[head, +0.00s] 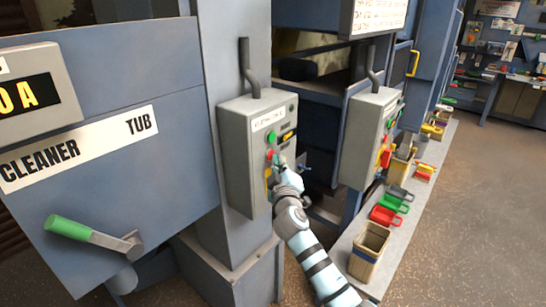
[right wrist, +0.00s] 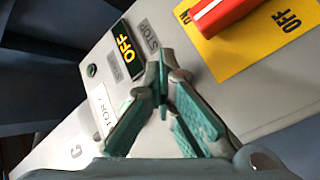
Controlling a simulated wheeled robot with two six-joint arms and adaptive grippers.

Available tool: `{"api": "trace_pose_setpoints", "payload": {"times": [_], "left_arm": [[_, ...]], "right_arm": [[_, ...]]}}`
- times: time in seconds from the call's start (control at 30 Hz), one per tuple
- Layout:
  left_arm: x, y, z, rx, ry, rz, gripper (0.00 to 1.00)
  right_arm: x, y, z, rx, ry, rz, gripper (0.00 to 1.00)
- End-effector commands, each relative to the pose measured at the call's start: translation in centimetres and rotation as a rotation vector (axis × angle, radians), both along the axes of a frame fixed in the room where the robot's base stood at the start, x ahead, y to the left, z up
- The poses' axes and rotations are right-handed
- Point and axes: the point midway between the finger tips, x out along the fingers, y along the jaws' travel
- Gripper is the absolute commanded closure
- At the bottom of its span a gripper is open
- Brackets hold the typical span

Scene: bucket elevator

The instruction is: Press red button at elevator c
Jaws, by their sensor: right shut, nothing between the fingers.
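A grey control box (head: 236,170) with a small label plate is mounted on the blue post; its lettering is hard to read in the head view. A green button (head: 271,137) sits on its face, with a small red button (head: 270,154) below. My right gripper (head: 277,161) is shut and empty, its fingertips at the panel close to the red button. I cannot tell whether they touch it. In the right wrist view the shut fingertips (right wrist: 160,76) lie over the panel by the STOP label (right wrist: 148,36), and no red button shows there. My left gripper is out of view.
A red rotary switch (right wrist: 220,12) on a yellow plate (right wrist: 265,35) is close to the fingers. A second grey control box (head: 362,140) stands to the right. A ledge (head: 400,215) holds a tan bucket (head: 369,250) and coloured scoops. A green-handled lever (head: 68,228) is at left.

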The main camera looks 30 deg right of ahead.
Motion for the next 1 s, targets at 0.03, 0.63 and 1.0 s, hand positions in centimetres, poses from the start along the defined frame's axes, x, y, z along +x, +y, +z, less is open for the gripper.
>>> {"api": "trace_pose_setpoints", "payload": {"times": [0.03, 0.63, 1.0], "left_arm": [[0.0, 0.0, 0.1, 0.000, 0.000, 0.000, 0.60], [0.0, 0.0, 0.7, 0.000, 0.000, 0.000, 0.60], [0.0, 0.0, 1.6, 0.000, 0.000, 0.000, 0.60]], "right_arm": [[-0.1, 0.0, 0.1, 0.000, -0.001, 0.001, 1.00], [-1.8, -0.6, 0.0, 0.000, 0.000, -0.001, 1.00], [-4.8, -1.5, 0.1, -0.003, 0.001, -0.001, 1.00]]}}
